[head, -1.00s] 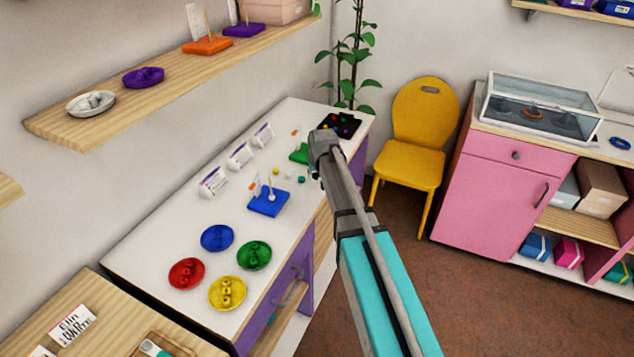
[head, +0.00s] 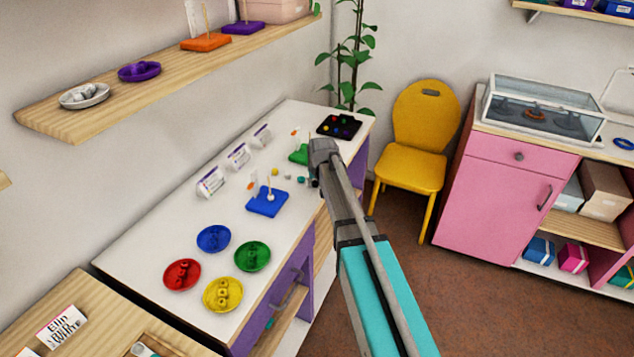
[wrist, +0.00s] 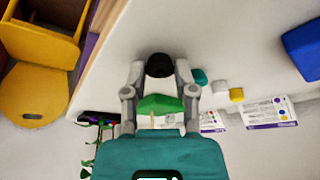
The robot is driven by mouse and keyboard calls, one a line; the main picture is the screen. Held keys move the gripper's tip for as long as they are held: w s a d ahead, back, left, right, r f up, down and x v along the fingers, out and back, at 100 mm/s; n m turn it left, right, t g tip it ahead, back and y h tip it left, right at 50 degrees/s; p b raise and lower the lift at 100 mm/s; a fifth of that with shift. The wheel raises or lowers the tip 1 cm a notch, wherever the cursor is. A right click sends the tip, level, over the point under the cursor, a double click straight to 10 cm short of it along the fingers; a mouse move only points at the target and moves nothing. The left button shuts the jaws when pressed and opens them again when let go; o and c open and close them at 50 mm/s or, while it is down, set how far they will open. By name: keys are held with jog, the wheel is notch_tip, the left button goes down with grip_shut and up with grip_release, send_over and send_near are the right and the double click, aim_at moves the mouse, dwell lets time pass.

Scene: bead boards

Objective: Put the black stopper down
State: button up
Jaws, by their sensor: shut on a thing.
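The black stopper (wrist: 159,66) is between the fingertips of my gripper (wrist: 160,72) in the wrist view. The gripper is shut on it, above the white table top. In the head view my arm hides most of the gripper and the stopper. A green board (wrist: 160,105) shows between the fingers in the wrist view, and in the head view it (head: 299,154) is just left of my arm's end. I cannot tell whether the stopper touches the table.
A blue board (head: 267,202) with a peg stands nearer on the table. Red (head: 182,275), blue, green and yellow dishes sit at the near end. Small loose beads lie near the gripper. A black tray (head: 326,130) is at the far end. White cards (head: 210,182) line the back.

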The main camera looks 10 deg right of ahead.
jog(key=o, duration=0.7)
jog(key=shift+r, duration=0.15)
jog(key=p+v, duration=1.1)
jog(key=v, duration=0.1)
dwell(0.4)
dwell(0.6)
jog(key=s+f+g, duration=0.1)
jog(key=s+g, duration=0.3)
jog(key=s, duration=1.9)
jog(key=shift+s+f+m+g, duration=0.15)
jog(key=shift+s+m+g, duration=0.15)
jog(key=shift+s+m, duration=0.1)
